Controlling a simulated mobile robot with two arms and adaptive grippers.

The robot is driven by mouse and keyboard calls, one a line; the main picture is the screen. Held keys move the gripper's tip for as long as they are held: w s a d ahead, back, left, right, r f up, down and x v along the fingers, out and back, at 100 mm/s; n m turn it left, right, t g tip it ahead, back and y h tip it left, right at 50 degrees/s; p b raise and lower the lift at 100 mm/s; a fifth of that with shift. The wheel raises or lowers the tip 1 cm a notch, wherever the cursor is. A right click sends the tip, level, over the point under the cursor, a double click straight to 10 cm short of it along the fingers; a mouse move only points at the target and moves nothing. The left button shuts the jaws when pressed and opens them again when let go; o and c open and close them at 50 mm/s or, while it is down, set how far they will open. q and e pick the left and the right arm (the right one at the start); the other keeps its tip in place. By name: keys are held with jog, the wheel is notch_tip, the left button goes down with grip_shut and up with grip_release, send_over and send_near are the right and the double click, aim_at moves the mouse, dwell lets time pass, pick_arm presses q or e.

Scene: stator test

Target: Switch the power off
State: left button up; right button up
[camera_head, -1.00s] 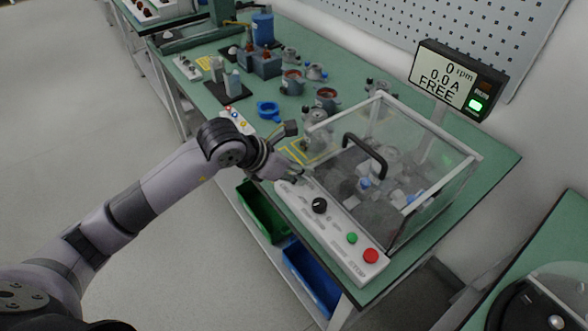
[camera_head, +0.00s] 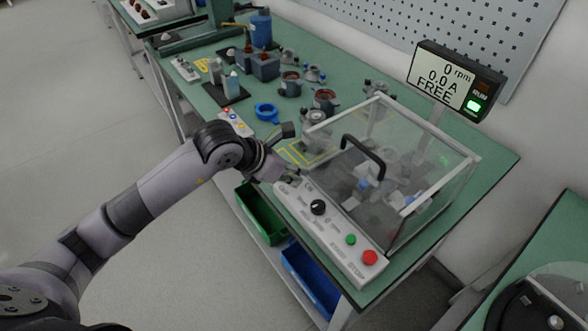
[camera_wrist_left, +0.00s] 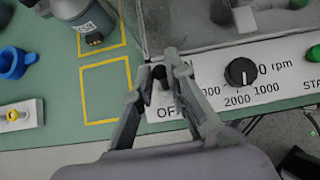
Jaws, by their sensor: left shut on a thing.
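The white control panel (camera_head: 335,232) runs along the front of a clear guarded test box. At its left end, by the "OFF" lettering, a small dark switch lever (camera_wrist_left: 161,74) stands between the fingertips of my left gripper (camera_wrist_left: 159,80). The gripper is shut on this lever, and the fingers hide part of it and of the lettering. In the head view my left gripper (camera_head: 291,177) is at the panel's far left end. The display (camera_head: 447,84) reads 0 rpm, 0.0 A, FREE, with a green light lit. My right gripper is not in view.
The panel also has a black speed knob (camera_head: 318,207), a green button (camera_head: 350,239) and a red button (camera_head: 370,257). The clear box (camera_head: 440,185) with a black handle (camera_head: 364,153) rises just behind. A blue ring (camera_head: 267,112) and several motor parts occupy the bench beyond.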

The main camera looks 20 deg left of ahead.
pick_arm(q)
jog(key=shift+s+a+f, duration=0.1)
jog(key=shift+s+a, duration=0.75)
jog(key=shift+s, duration=0.3)
jog(key=o, duration=0.5)
jog(key=shift+s+a+r, duration=0.2)
jog(key=shift+a+r, duration=0.05)
jog(key=shift+r, duration=0.3)
jog(key=shift+p+v, duration=0.75)
jog(key=shift+v, duration=1.7)
